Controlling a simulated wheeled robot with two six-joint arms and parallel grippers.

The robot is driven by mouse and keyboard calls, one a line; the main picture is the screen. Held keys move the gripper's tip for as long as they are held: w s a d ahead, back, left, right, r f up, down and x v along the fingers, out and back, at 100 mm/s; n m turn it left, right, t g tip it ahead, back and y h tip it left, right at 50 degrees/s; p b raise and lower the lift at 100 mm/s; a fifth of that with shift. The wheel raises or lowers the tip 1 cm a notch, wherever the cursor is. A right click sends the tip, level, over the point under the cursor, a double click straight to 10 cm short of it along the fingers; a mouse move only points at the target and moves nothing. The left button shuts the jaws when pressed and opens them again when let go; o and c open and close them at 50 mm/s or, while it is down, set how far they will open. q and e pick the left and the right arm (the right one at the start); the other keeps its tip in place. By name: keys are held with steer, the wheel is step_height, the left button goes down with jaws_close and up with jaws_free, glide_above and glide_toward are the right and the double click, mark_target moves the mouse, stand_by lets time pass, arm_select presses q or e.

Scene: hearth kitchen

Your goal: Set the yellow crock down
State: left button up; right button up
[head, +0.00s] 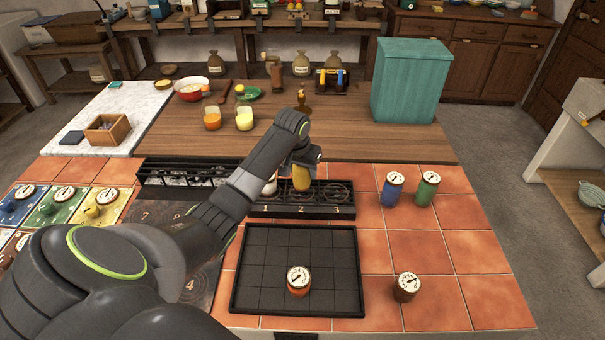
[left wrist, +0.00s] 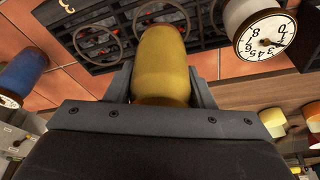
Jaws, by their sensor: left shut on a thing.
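The yellow crock (head: 301,179) is upright at the black numbered rack (head: 300,212), in line with the middle place marked 2. My left gripper (head: 302,160) is shut on it from above. In the left wrist view the yellow crock (left wrist: 160,62) sits between the two fingers of my left gripper (left wrist: 160,88). The rack's round rings (left wrist: 98,45) show beside it. I cannot tell whether its base touches the rack. My right gripper is not in view.
A pale crock (head: 270,186) with a dial stands at place 1, close left of the yellow one; place 3 looks empty. Blue (head: 392,190) and green (head: 427,189) crocks stand right of the rack. A black grid tray (head: 340,265) holds one orange-brown crock (head: 299,281). A brown crock (head: 406,288) stands on the tiles.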

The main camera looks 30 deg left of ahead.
arm_select(q)
steer(key=shift+f, duration=1.1)
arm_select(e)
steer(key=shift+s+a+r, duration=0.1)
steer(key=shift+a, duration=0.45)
arm_select(q)
steer(key=o, duration=1.2)
steer(key=shift+o, duration=0.2)
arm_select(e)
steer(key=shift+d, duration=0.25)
arm_select(q)
steer(key=shift+s+r, duration=0.1)
steer(key=shift+r, duration=0.5)
steer(key=v, duration=1.1)
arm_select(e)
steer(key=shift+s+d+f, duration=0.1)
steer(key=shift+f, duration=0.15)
arm_select(q)
steer(key=shift+f, duration=0.1)
